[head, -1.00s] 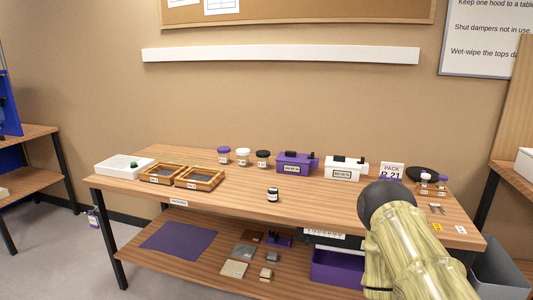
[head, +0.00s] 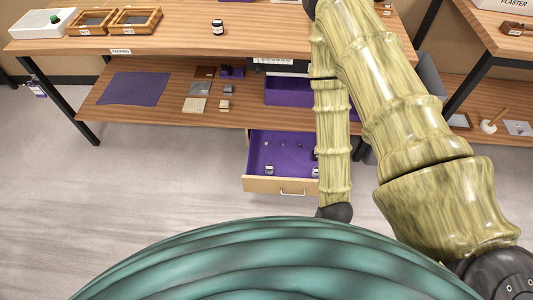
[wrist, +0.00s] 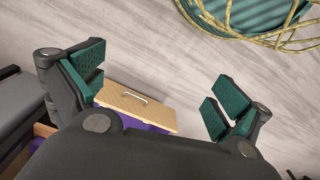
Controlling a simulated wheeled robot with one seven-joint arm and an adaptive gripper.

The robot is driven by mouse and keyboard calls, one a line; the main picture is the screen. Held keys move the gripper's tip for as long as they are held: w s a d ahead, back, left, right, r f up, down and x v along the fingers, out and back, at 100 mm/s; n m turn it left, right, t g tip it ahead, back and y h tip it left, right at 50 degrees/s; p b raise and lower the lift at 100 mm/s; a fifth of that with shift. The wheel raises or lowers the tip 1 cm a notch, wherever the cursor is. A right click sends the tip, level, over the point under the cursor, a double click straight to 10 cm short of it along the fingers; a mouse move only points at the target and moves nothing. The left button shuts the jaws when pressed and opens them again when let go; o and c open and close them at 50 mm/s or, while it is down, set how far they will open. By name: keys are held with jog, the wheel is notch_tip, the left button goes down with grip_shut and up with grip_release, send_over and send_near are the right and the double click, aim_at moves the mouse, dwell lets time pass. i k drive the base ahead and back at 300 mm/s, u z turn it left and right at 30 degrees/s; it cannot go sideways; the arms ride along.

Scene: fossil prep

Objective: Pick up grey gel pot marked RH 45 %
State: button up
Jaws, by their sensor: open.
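I cannot make out any pot marked RH 45 % in these views; labels are too small to read. An open drawer (head: 256,184) with a purple lining hangs under the lower shelf in the head view. Inside it are a small pot (head: 269,170) at the front left, another small pot (head: 316,172) partly behind my arm, and several tiny dark items. A dark-lidded pot with a pale label (head: 217,27) stands on the table top. My gripper (wrist: 155,88) is open and empty in the wrist view, with the drawer front (wrist: 135,106) beyond its fingers.
The lower shelf (head: 150,118) holds a purple mat (head: 133,88), small blocks and a purple bin (head: 288,91). Two wooden trays (head: 135,20) and a white box (head: 40,22) stand on the table. The floor (head: 150,190) before the drawer is clear.

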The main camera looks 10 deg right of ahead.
aim_at(269, 168)
jog(key=k, duration=1.05)
jog(key=u, duration=0.9)
jog(key=i, duration=1.65)
jog(key=z, duration=1.1)
jog(key=i, duration=0.4)
jog(key=z, duration=0.4)
